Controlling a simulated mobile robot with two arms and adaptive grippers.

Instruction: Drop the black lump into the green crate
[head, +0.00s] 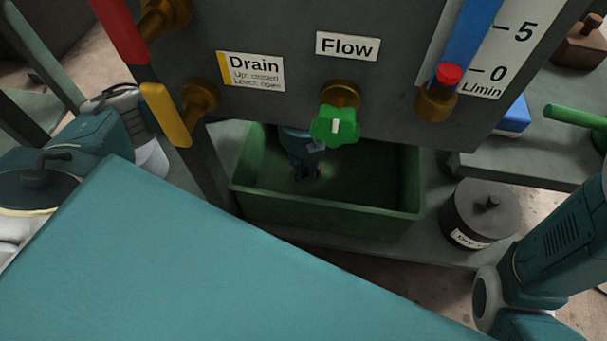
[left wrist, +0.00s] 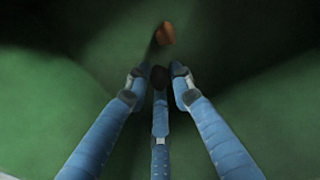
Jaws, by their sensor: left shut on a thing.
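The green crate (head: 325,212) stands on the grey shelf under the valve panel. My left gripper (head: 308,173) reaches down inside it, partly hidden by the panel and the green knob. In the left wrist view my left gripper (left wrist: 160,82) has its three blue fingers closed around the small black lump (left wrist: 160,76), over the crate's green floor. A small brown-orange piece (left wrist: 165,33) shows just beyond the fingertips. The lump is too small to make out clearly in the head view. My right gripper is not in view.
The grey panel (head: 290,105) with the green flow knob (head: 335,126), a yellow-handled lever (head: 165,114) and a red-topped gauge hangs over the crate. A dark lidded pot (head: 481,213) stands right of the crate. A blue object (head: 513,118) lies on the right-hand bench.

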